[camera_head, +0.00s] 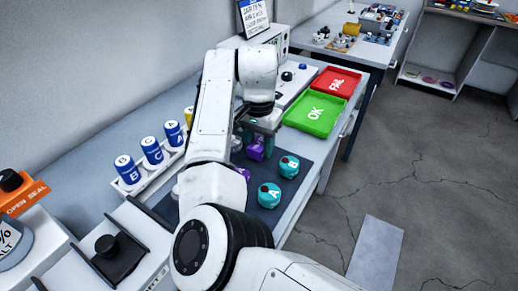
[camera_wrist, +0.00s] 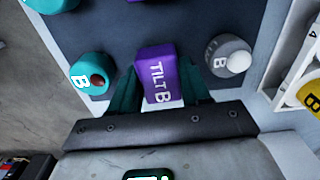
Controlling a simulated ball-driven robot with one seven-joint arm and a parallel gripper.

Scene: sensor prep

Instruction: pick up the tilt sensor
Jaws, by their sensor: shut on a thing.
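The purple tilt sensor (camera_wrist: 157,65), marked "TILT B", sits between the green fingers of my gripper (camera_wrist: 160,90) in the wrist view. My gripper is shut on it. In the head view the purple sensor (camera_head: 255,152) shows below the gripper (camera_head: 258,138), over the dark mat (camera_head: 262,214). I cannot tell whether it touches the mat.
Teal round parts marked A (camera_head: 269,195) and B (camera_head: 289,167) stand on the mat, close to my gripper. A grey part (camera_wrist: 230,56) stands beside it. A rack of blue-and-white jars (camera_head: 152,151) is at left. Green OK (camera_head: 300,124) and red FAIL (camera_head: 350,77) trays lie beyond.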

